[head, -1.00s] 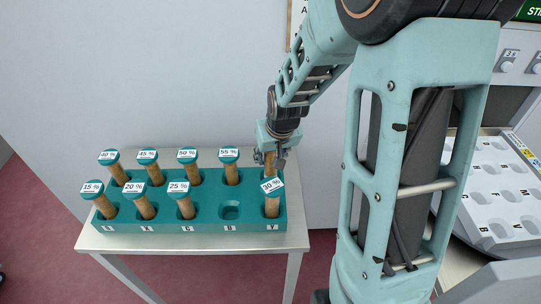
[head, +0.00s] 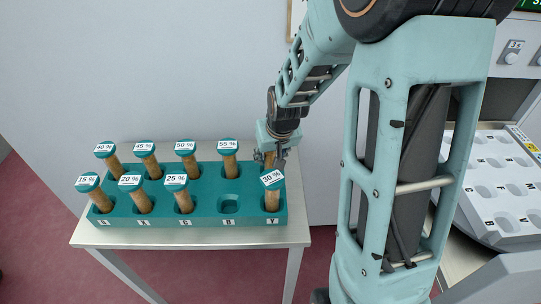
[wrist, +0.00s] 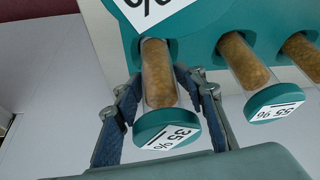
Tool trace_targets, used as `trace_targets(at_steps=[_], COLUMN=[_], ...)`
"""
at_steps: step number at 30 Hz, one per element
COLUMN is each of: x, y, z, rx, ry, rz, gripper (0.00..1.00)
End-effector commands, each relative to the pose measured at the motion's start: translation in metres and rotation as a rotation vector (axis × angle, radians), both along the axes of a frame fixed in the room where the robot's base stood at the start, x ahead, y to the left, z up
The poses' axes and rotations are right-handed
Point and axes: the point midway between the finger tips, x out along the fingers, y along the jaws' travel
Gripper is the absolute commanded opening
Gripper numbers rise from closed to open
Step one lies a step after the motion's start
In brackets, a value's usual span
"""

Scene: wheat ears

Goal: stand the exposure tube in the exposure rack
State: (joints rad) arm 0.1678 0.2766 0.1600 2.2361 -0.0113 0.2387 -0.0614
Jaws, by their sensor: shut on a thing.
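My gripper (head: 270,158) is at the back right corner of a teal rack (head: 258,215). In the wrist view its two fingers are on either side of a tube (wrist: 158,82) with tan contents and a teal cap marked 35 %. The gripper is shut on this tube. The tube's lower end is at a hole of the rack; how deep it sits is hidden. In the head view my gripper covers most of this tube.
Capped tubes stand in the rack, among them 55 % (head: 228,146) at the back and 30 % (head: 272,180) at the front right. One front hole (head: 229,201) is empty. A machine with a white lettered tray (head: 500,190) stands at the right. A wall is behind.

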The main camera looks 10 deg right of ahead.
Motion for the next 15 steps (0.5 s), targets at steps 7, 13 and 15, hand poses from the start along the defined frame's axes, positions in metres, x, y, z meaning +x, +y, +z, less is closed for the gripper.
trace_targets(at_steps=[7, 13, 15], x=[0.0, 0.0, 0.0], y=[0.0, 0.0, 0.0], z=[-0.009, -0.015, -0.013], rx=[0.0, 0.0, 0.0], ry=[-0.001, -0.001, -0.001], rz=[0.0, 0.0, 0.0], gripper=[0.07, 0.07, 0.43])
